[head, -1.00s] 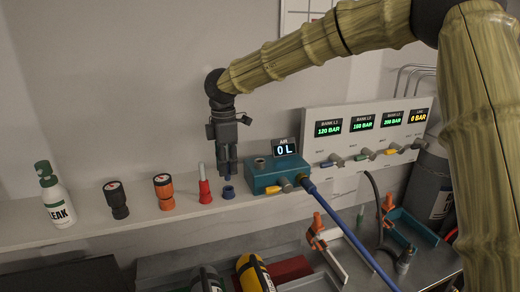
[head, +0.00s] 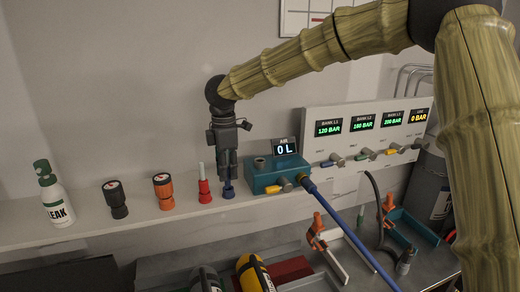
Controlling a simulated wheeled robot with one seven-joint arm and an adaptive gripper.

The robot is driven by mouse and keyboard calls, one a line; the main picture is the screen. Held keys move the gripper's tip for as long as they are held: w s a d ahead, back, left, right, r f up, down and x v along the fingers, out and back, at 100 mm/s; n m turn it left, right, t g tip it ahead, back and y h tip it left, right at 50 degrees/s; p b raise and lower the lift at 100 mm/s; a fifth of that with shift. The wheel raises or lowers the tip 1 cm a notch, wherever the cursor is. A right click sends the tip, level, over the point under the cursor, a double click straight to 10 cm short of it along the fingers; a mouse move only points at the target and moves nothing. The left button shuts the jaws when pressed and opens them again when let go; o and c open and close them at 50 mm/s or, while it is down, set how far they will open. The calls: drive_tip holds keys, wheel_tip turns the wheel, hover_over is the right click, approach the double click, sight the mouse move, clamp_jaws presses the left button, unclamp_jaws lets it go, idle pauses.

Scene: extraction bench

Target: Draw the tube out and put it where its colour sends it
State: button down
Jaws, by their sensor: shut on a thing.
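My gripper (head: 228,180) points straight down over the blue holder (head: 228,193) on the white ledge. Its fingers are shut on a thin tube, mostly hidden between them. The fingertips are at the mouth of the blue holder; I cannot tell how deep the tube sits in it. Just left, a red holder (head: 204,198) carries an upright piece with a white top (head: 201,170). The teal box (head: 280,176) to the right has a round port on top (head: 259,161), and its display (head: 285,147) reads 0 L.
An orange gauge piece (head: 163,192), a black gauge piece (head: 116,199) and a LEAK bottle (head: 56,198) stand left along the ledge. A bank panel (head: 350,157) stands right. A blue hose (head: 350,237) runs from the teal box. Cylinders (head: 250,272) lie below in front.

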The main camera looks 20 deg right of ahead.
drive_tip(key=shift+f+b, duration=0.55)
drive_tip(key=shift+f, duration=1)
drive_tip(key=c, duration=1.2)
unclamp_jaws()
wheel_tip(320, 180, up, 12)
drive_tip(key=shift+r, duration=0.1)
